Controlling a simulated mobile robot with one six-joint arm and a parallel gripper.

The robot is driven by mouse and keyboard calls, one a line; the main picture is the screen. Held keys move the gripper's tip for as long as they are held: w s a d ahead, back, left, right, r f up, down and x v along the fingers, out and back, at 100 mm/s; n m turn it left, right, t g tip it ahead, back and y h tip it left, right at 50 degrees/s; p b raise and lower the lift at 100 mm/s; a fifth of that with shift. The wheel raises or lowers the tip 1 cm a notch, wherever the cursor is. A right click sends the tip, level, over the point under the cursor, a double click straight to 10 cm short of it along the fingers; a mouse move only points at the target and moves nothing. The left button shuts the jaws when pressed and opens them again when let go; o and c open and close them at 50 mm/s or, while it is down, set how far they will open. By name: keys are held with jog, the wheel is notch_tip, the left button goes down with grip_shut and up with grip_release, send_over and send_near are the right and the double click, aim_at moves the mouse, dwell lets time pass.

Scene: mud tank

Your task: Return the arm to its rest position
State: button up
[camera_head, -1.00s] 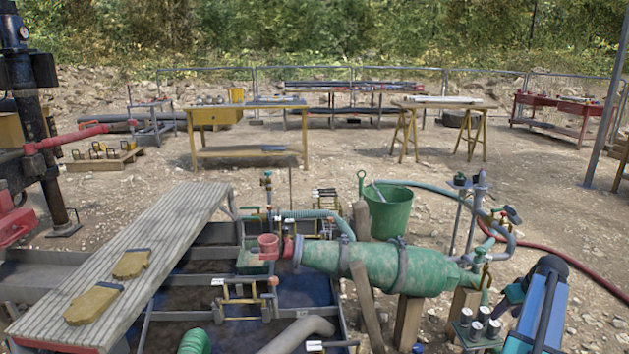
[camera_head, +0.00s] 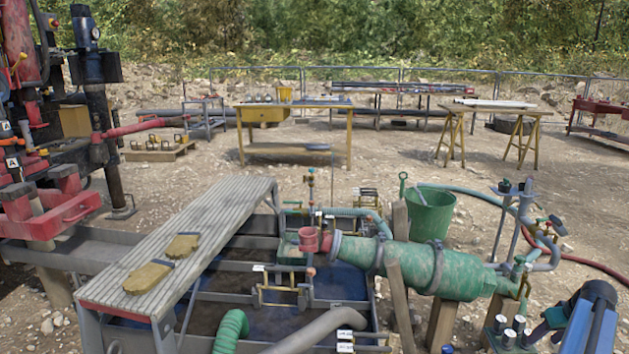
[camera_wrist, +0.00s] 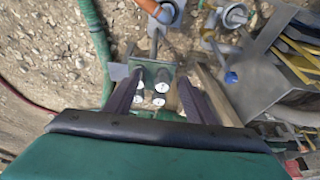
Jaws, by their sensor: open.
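My arm's blue and black end shows in the lower right corner of the head view, beside a small green stand with several white-topped cylinders (camera_head: 510,334). In the wrist view my gripper (camera_wrist: 158,80) is open, with its two dark fingers apart. The same cylinders (camera_wrist: 160,82) show between and beyond the fingers. No object is seen held; whether the fingers touch the stand cannot be told.
A green pump-like vessel (camera_head: 440,270) lies on wooden props left of my arm, with a green bucket (camera_head: 428,215) behind it. A plank walkway (camera_head: 205,240) with two yellow gloves crosses the mud tank. Valves and pipes (camera_head: 545,240) rise behind my arm.

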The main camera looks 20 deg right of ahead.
jog(key=w+a+f+g+y+p, duration=0.1)
jog(key=w+a+f+p, duration=0.2)
jog(key=a, duration=0.7)
jog(key=w+a+f+n+g+y+p, duration=0.1)
jog(key=w+a+f+p, duration=0.15)
jog(key=a+f, duration=0.55)
jog(key=w+a+f+g+y+p, duration=0.1)
jog(key=w+a+f+p, duration=0.15)
jog(key=a, duration=1.05)
jog(key=s+a+f+n+g+p, duration=0.1)
jog(key=s+a+f+p, duration=0.1)
jog(key=a, duration=0.6)
jog(key=s+a+f+g+p, duration=0.1)
jog(key=s+a+f+p, duration=0.1)
jog(key=a, duration=0.7)
jog(key=s+a+f+n+g+h+p, duration=0.1)
jog(key=s+a+g+p, duration=0.3)
jog(key=s+a, duration=1.3)
jog(key=s+h+p, duration=0.1)
jog(key=s+p, duration=0.1)
jog(key=shift+s+a+f+n, duration=0.25)
jog(key=shift+s+n, duration=0.1)
jog(key=shift+n, duration=0.05)
